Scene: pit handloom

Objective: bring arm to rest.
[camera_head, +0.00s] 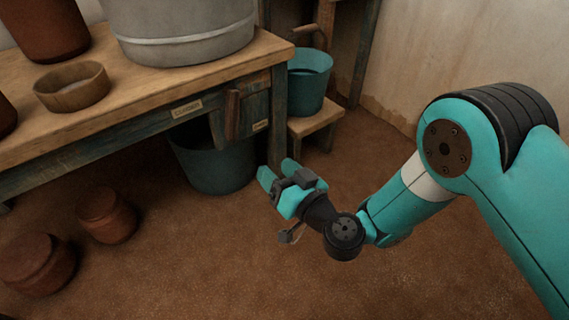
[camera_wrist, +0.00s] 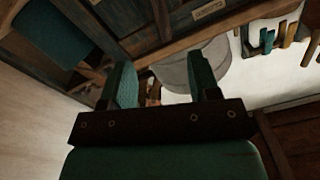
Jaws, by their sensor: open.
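My arm reaches in from the right in the head view, bent at the elbow. My gripper (camera_head: 277,176) is out over the brown floor, in front of the wooden table and apart from it as far as I can tell. In the wrist view my gripper (camera_wrist: 162,85) shows two teal fingers standing well apart. Nothing is held between them. A grey tub and part of the table show beyond the fingers in that view.
The wooden table (camera_head: 150,103) carries a grey tub (camera_head: 185,30) and a wooden bowl (camera_head: 72,88). A dark teal bucket (camera_head: 213,160) stands under it. A teal bucket (camera_head: 309,80) stands on a small stool (camera_head: 316,122). Clay pots (camera_head: 106,215) sit at lower left. Floor in front is clear.

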